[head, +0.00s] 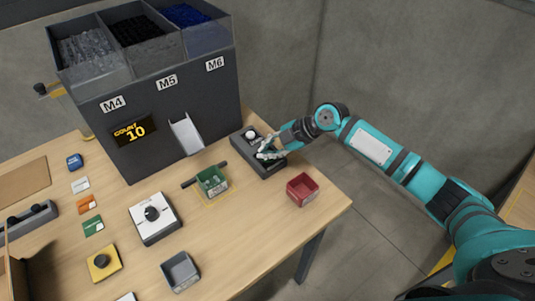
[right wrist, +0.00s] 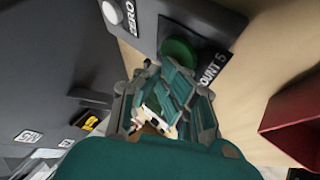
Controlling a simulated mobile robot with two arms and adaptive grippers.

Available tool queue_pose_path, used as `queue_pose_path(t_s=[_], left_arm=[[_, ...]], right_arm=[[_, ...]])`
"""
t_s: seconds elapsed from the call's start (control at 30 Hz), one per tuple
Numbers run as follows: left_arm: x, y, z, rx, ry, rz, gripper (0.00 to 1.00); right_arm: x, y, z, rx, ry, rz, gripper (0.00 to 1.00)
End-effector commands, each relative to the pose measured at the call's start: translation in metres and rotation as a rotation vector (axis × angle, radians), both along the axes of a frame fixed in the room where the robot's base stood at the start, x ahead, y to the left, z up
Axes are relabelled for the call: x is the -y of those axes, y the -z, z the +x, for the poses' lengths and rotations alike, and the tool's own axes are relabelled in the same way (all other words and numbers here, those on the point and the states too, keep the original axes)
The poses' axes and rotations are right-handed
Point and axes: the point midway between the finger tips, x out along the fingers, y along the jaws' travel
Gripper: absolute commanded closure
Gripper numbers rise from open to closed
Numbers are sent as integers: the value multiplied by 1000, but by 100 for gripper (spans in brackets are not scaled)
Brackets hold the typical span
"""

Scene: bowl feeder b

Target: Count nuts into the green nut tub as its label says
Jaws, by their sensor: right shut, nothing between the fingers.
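The green nut tub (head: 212,180) stands upright on a yellow-outlined spot in front of the dispenser's chute (head: 187,134); nuts inside cannot be made out, nor can its label be read. The dark dispenser (head: 170,125) carries M4, M5 and M6 marks, and its display (head: 135,131) reads COUNT 10. A dark button box (head: 246,142) stands right of the chute. In the right wrist view it has a white ZERO button (right wrist: 112,12) and a green COUNT 5 button (right wrist: 178,52). My right gripper (head: 266,152) is shut and empty at the green button; contact is unclear. My left gripper is out of view.
A red tub (head: 302,189) stands near the table's right edge, a grey tub (head: 180,271) at the front. Small coloured cards lie further left.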

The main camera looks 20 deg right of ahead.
Motion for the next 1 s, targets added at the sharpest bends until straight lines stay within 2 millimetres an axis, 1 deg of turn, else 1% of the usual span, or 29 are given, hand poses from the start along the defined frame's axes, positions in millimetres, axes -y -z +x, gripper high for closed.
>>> queue_pose_path(t_s=[0.2,0.57,0.67,1.0], left_arm=[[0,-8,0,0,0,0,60],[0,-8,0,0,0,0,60],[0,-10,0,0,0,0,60],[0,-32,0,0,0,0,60]], right_arm=[[0,-13,0,0,1,-1,100],[1,-15,0,1,1,0,100],[1,-19,1,1,1,0,100],[1,-52,1,3,0,-1,100]])
